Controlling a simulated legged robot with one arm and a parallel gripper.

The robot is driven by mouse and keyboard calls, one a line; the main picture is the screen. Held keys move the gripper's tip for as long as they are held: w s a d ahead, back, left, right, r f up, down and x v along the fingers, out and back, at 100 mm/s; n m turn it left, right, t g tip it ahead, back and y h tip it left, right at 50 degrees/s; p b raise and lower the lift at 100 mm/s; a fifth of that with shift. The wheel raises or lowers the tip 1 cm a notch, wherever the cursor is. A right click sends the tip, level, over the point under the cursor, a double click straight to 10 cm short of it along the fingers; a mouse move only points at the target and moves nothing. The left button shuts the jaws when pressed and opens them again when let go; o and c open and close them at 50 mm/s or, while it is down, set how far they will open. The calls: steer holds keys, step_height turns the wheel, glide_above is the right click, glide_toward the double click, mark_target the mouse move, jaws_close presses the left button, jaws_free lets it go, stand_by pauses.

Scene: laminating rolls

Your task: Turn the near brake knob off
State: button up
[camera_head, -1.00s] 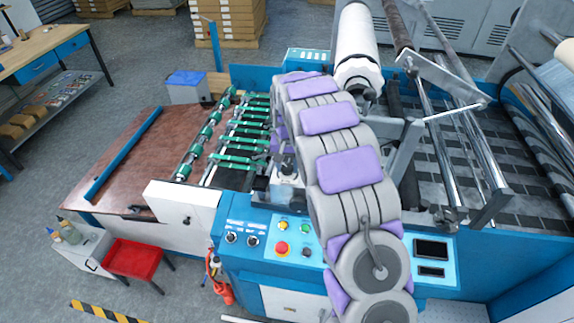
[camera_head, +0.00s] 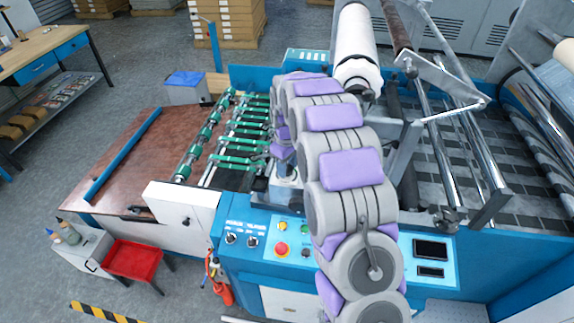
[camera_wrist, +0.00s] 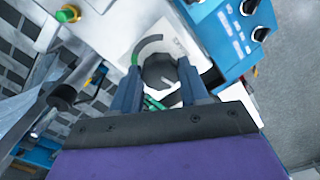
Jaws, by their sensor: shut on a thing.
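In the wrist view, a dark round knob (camera_wrist: 157,69) sits on a white plate (camera_wrist: 122,42) with a curved scale around it, part grey and part green. My gripper (camera_wrist: 160,80) is shut on this knob, one blue-grey finger on each side. A light line shows on the knob's face, but its exact setting is hard to read. In the head view, my arm covers the gripper and knob; only part of a small white housing (camera_head: 286,190) shows beside the arm.
A blue control panel (camera_head: 262,242) with knobs and buttons stands in front of the housing, and its dark knobs also show in the wrist view (camera_wrist: 248,8). Green-banded rollers (camera_head: 235,162) lie left of the arm. A white film roll (camera_head: 357,45) is behind.

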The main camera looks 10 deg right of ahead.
steer(key=shift+w+r+n, duration=0.1)
steer(key=shift+n, duration=0.9)
steer(key=shift+w+r+n, duration=0.1)
steer(key=shift+n, duration=0.9)
steer(key=o, duration=1.1)
steer(key=shift+f, duration=0.2)
steer(key=shift+c, duration=0.2)
steer(key=shift+s, duration=0.1)
step_height(320, 180, up, 17)
steer(key=shift+r, duration=0.15)
steer(key=shift+a, duration=0.1)
